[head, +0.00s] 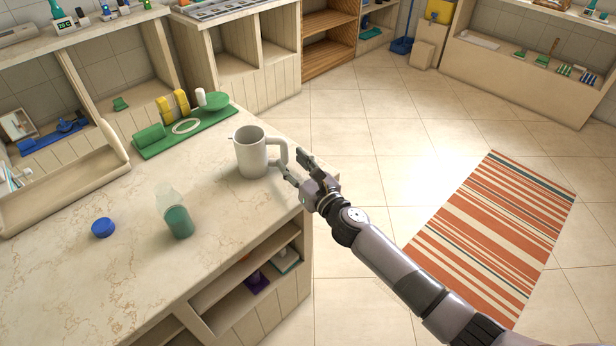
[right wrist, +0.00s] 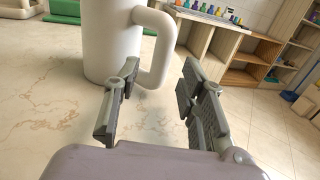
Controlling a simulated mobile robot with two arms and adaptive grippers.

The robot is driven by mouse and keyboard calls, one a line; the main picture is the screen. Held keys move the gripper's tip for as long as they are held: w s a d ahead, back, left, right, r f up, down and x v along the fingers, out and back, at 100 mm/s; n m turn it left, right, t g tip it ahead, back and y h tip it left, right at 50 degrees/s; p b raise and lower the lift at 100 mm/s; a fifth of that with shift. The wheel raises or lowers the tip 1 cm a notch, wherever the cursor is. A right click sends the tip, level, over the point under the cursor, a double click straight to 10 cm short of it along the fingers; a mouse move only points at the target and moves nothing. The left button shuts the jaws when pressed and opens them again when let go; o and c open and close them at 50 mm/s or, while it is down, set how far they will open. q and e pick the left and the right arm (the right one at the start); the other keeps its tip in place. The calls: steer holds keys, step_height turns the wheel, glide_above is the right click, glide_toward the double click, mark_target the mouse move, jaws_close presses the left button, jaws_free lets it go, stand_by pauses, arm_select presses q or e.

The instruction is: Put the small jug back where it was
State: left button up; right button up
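The small white jug (head: 251,152) stands upright on the marble counter near its right edge, with its handle toward the right. My right gripper (head: 294,168) is open beside the handle. In the right wrist view the jug (right wrist: 108,40) is close ahead, and the handle (right wrist: 160,50) lies just beyond and between the open fingers (right wrist: 158,98). The gripper does not appear closed on anything. My left gripper is not in view.
On the counter (head: 70,270) a green-and-clear bottle (head: 178,220) and a blue cap (head: 103,228) stand left of the jug. A green mat (head: 150,152) with yellow and green items lies behind. A striped rug (head: 495,235) covers the floor at right.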

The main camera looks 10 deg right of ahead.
steer(key=v, duration=1)
